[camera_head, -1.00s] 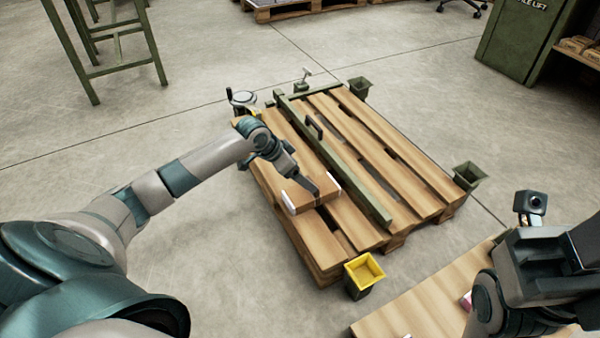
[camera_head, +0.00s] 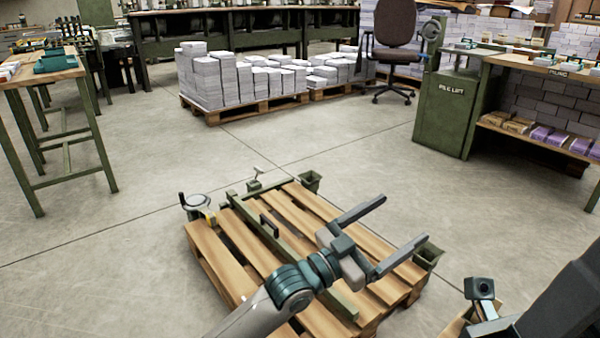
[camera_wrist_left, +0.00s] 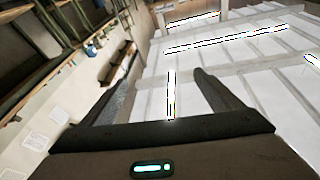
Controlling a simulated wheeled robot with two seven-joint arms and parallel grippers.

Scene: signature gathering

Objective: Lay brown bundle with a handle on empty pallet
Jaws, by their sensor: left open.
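A wooden pallet (camera_head: 222,252) lies on the floor in the middle of the head view, with a green bar with an upright handle (camera_head: 268,226) across it. My left gripper (camera_head: 403,218) is open and empty above the pallet's right part, fingers pointing up and right. Its spread fingers show in the left wrist view (camera_wrist_left: 152,82) with nothing between them.
Green corner cups (camera_head: 427,255) and a round device (camera_head: 195,203) stand at the pallet's edges. A pallet with grey-white stacks (camera_head: 236,115) is at the back. A green pile lift (camera_head: 446,112) and shelves with brown bundles (camera_head: 505,122) are at right. The floor between is clear.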

